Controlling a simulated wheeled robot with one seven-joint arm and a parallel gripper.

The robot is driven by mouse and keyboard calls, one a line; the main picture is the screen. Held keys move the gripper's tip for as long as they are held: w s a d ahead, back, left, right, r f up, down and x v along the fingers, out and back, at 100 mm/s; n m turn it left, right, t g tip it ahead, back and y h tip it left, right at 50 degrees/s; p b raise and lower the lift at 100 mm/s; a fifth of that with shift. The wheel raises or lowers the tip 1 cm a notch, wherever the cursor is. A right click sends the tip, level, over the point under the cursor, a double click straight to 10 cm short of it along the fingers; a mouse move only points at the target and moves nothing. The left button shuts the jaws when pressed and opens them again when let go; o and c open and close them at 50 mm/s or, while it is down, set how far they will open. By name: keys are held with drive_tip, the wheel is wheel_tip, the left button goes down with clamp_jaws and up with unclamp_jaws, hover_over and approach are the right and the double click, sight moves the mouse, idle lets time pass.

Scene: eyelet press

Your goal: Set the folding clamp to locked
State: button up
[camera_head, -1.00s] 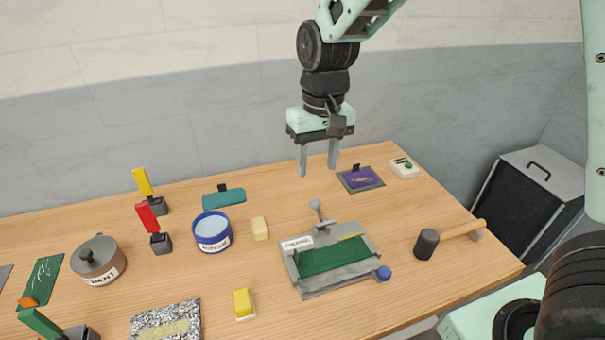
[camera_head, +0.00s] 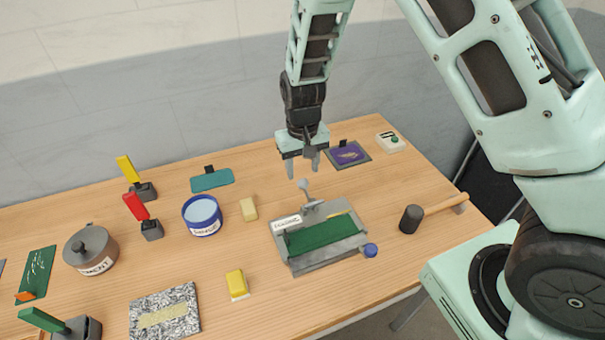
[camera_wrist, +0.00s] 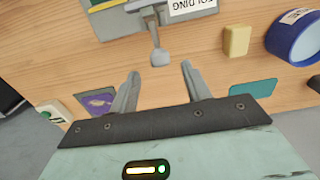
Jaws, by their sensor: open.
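The folding clamp (camera_head: 318,258) is a grey frame with a green panel, a white label and a blue knob (camera_head: 370,250) at its front right corner. Its lever (camera_head: 305,190) rises from the back edge and ends in a grey rounded tip. In the wrist view, the clamp (camera_wrist: 100,7) is at the top edge, mostly cut off. There the lever tip (camera_wrist: 160,58) points toward the gap between my fingers. My gripper (camera_head: 303,174) is open and empty above the table, just behind the lever. Its fingers (camera_wrist: 158,82) appear apart from the lever.
A hammer (camera_head: 411,219) lies right of the clamp. A yellow block (camera_head: 236,284), a pale block (camera_head: 249,209) and a blue tin (camera_head: 202,215) stand to its left. A purple pad (camera_head: 348,154) and a white box (camera_head: 390,142) are behind. Bare table surrounds the clamp.

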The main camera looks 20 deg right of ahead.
sight(307, 194)
drive_tip(key=shift+f+p, duration=0.35)
drive_tip(key=shift+f, duration=1.85)
clamp_jaws()
